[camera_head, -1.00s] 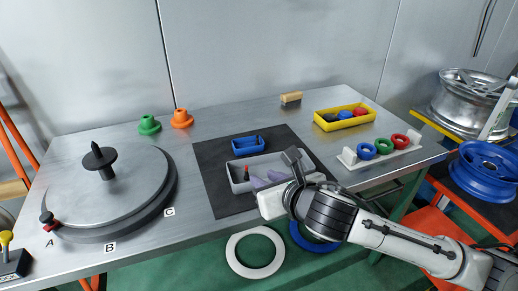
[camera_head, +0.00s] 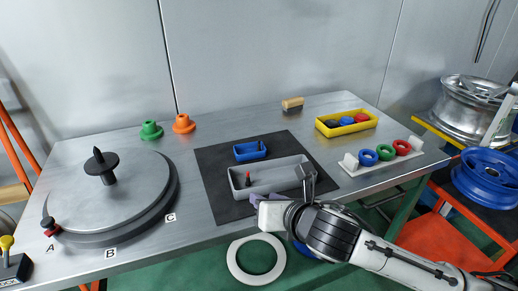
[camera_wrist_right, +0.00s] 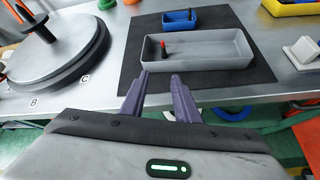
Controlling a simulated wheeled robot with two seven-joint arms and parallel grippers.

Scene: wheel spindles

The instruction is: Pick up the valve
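A small dark valve with a red tip (camera_head: 247,178) stands in the left part of a grey tray (camera_head: 280,184). In the right wrist view the valve (camera_wrist_right: 164,48) also shows inside the grey tray (camera_wrist_right: 210,64), near its left end. My right gripper (camera_head: 258,198) is at the tray's near side, over the front of the dark mat. In the right wrist view its two purple fingers (camera_wrist_right: 160,76) are apart with nothing between them. They point toward the tray and are apart from the valve. My left gripper is out of view.
A blue tray (camera_head: 250,156) with small dark parts stands behind the grey tray on the dark mat (camera_head: 217,180). A turntable (camera_head: 100,200) is at left. A yellow bin (camera_head: 328,131) and a rack with coloured rings (camera_head: 362,167) are at right.

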